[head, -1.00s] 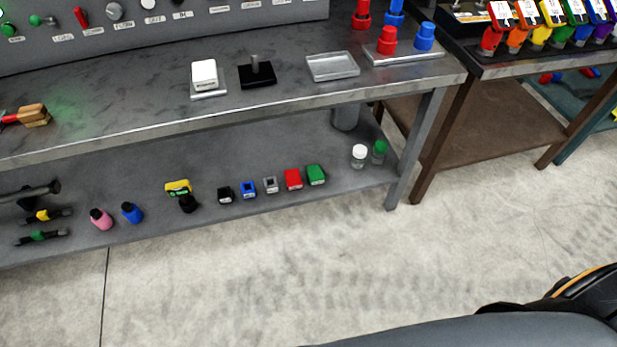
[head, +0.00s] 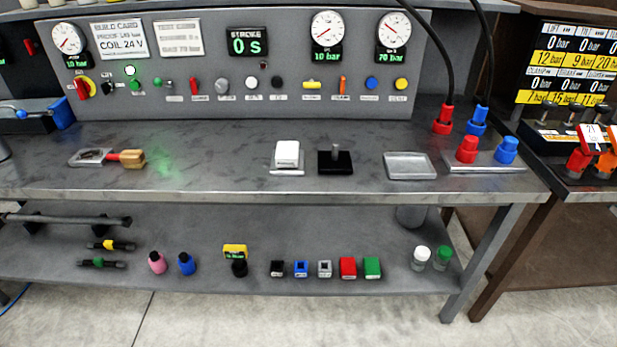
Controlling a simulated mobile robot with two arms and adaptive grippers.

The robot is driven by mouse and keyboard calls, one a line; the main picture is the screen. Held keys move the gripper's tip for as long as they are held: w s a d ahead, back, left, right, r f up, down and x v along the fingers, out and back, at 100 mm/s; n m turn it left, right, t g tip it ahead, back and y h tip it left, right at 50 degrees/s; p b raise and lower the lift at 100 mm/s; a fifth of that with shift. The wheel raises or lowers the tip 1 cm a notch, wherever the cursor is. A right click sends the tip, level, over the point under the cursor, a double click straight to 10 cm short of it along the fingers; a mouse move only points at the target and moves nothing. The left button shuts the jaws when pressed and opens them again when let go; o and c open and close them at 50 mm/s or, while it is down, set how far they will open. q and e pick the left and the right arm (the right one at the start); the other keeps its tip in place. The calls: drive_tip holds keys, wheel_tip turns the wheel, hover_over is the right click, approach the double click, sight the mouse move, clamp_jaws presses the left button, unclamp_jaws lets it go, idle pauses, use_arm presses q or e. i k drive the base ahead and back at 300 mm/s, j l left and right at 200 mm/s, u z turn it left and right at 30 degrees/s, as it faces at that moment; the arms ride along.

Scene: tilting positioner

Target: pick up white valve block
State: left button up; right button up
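The white valve block (head: 288,153) sits upright on a small light metal plate (head: 287,172) on the bench top, near the middle of the head view. A black base with a short upright pin (head: 335,160) stands just to its right, apart from it. Neither of my grippers shows in the head view, and nothing touches the block.
A grey control panel (head: 210,100) with gauges stands behind. A wooden-handled tool (head: 131,159) lies left. The lower shelf (head: 330,230) holds several small blocks and bottles.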

sight(287, 156)
drive_tip(key=z, duration=0.5)
drive_tip(key=j+z, duration=0.7)
drive_tip(key=j, duration=0.15)
drive_tip(key=j+z, duration=0.35)
drive_tip(key=j, duration=0.1)
